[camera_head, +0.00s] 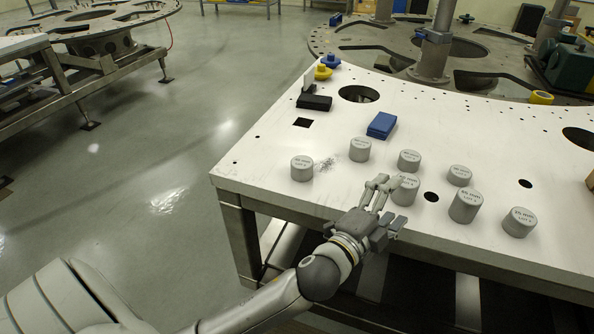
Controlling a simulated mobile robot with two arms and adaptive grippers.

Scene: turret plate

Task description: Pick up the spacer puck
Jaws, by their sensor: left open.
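Several grey cylindrical spacer pucks with printed tops stand upright on the white plate (262,162). One short puck (302,168) is at the left, with others at the back (360,149), (409,160) and (459,175). A taller puck (465,206) and another puck (519,222) stand to the right. My left gripper (383,184) is open, its fingers reaching over the plate just left of a puck (406,189) and covering part of its left side. I cannot tell whether they touch it. The labels are too small to read surely. My right gripper is not in view.
A blue block (381,125) and a black block (314,102) lie farther back. Yellow (323,72) and blue (331,61) knobs stand near the back left edge.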

